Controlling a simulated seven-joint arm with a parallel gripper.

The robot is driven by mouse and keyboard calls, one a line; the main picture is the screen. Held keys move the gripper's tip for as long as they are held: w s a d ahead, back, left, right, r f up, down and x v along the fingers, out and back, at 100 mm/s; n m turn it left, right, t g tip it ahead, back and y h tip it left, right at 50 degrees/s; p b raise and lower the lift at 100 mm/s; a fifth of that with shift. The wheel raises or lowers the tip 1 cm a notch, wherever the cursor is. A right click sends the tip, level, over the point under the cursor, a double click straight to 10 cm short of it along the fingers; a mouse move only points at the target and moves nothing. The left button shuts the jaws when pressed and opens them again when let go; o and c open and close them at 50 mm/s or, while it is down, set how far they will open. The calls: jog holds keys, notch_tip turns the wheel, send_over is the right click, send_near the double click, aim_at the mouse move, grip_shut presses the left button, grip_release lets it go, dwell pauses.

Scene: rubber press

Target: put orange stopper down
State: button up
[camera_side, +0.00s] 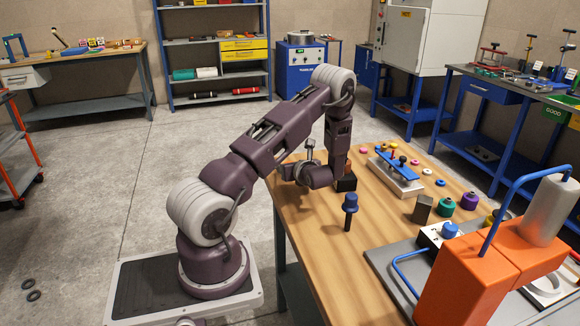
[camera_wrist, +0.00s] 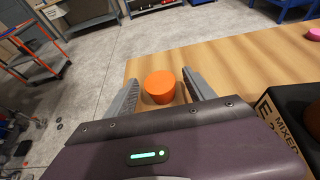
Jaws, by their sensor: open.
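The orange stopper (camera_wrist: 160,87) shows in the wrist view as a short round plug with a flat top. It appears to stand on the wooden table (camera_wrist: 225,70), near the table's edge. My gripper (camera_wrist: 161,78) is open, with one finger on each side of the stopper and a visible gap to it. In the side view my gripper is low over the table's far left corner.
A black box (camera_wrist: 297,100) with "MIXED" lettering stands right of my gripper; it also shows in the side view (camera_side: 346,183). A blue-topped pin (camera_side: 350,205) stands nearer. A blue press fixture (camera_side: 398,170), several coloured stoppers and an orange machine (camera_side: 470,275) occupy the right. The front-left tabletop is clear.

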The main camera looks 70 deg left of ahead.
jog(key=v, duration=1.1)
jog(key=shift+a+r, duration=0.1)
jog(key=s+d+r+n+g+h, duration=0.2)
jog(key=s+d+r+n, duration=0.3)
jog(key=d+r+n, duration=0.4)
jog(key=s+d+r+n+t+h, duration=0.2)
jog(key=d+r+n+h, duration=0.1)
jog(key=d, duration=0.6)
jog(key=s+d+r+n+t+h, duration=0.3)
jog(key=d+r+h, duration=0.1)
jog(key=d, duration=0.4)
jog(key=s+d+r+n+t+h, duration=0.2)
jog(key=d+r+n+h, duration=0.1)
jog(key=d, duration=0.6)
jog(key=shift+s+d+r+t+h, duration=0.2)
jog(key=shift+d+r+t+h, duration=0.1)
jog(key=shift+h, duration=0.4)
